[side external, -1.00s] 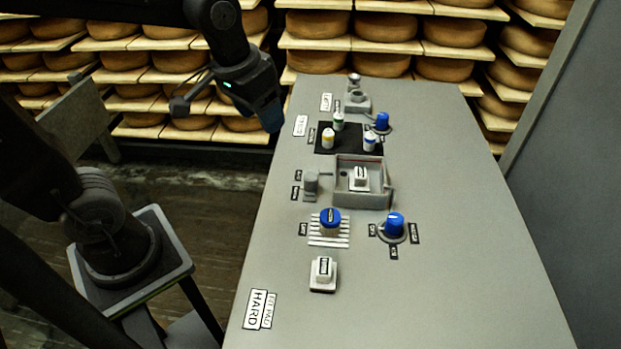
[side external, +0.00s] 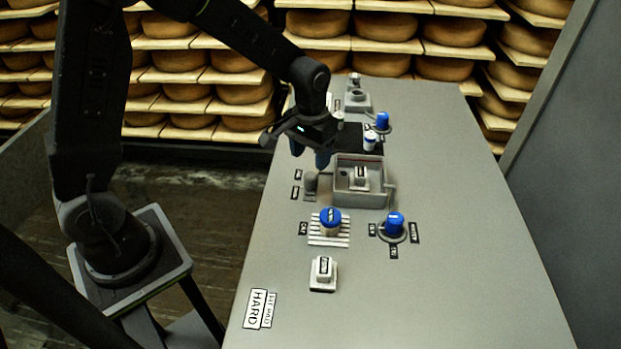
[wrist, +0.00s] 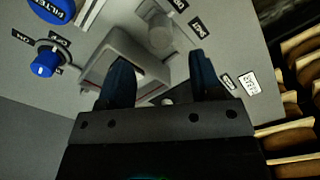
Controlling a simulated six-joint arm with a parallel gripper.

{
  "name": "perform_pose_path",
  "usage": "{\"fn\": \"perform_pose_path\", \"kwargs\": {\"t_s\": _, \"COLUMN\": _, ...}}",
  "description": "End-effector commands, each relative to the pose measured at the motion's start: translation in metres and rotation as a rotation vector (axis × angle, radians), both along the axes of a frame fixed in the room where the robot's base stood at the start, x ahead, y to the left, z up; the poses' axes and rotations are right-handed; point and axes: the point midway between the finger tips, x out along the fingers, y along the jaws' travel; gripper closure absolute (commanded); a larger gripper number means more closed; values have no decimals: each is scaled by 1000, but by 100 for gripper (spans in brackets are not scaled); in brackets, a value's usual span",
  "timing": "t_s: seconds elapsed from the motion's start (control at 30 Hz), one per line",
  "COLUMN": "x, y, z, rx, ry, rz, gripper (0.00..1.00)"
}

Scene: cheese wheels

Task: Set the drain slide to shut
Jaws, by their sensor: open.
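A small grey upright post (side external: 311,183) stands left of a grey open box (side external: 374,199), with two small dark labels beside it. It appears to be the drain slide; I cannot read the labels reliably in the side view. In the wrist view the post (wrist: 160,34) shows beyond my fingertips, next to the box (wrist: 123,45). My gripper (side external: 310,156) points down just above the post, its blue-tipped fingers apart and empty. In the wrist view my gripper (wrist: 161,70) also shows open, with the post ahead of the gap between the fingers.
A white block (side external: 361,175) sits inside the box. The bench's right side is clear.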

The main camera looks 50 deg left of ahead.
Motion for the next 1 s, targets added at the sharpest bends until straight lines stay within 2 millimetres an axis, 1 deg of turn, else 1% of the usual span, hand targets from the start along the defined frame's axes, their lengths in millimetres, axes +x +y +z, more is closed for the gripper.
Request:
{"fn": "perform_pose_path", "kwargs": {"t_s": 0.03, "x": -1, "y": 0, "z": -12, "rx": 0, "ry": 6, "rz": 0, "gripper": 41}}
{"fn": "perform_pose_path", "kwargs": {"t_s": 0.2, "x": -1, "y": 0, "z": -44, "rx": 0, "ry": 4, "rz": 0, "gripper": 41}}
{"fn": "perform_pose_path", "kwargs": {"t_s": 0.3, "x": -1, "y": 0, "z": -59, "rx": -1, "ry": 3, "rz": 0, "gripper": 41}}
{"fn": "perform_pose_path", "kwargs": {"t_s": 0.4, "x": 0, "y": 0, "z": -69, "rx": 0, "ry": 1, "rz": 0, "gripper": 41}}
{"fn": "perform_pose_path", "kwargs": {"t_s": 0.53, "x": 0, "y": 0, "z": -76, "rx": 0, "ry": 1, "rz": 0, "gripper": 41}}
{"fn": "perform_pose_path", "kwargs": {"t_s": 0.83, "x": 0, "y": 0, "z": -77, "rx": 0, "ry": -1, "rz": 0, "gripper": 42}}
{"fn": "perform_pose_path", "kwargs": {"t_s": 1.0, "x": 0, "y": 0, "z": -77, "rx": 0, "ry": -1, "rz": 0, "gripper": 58}}
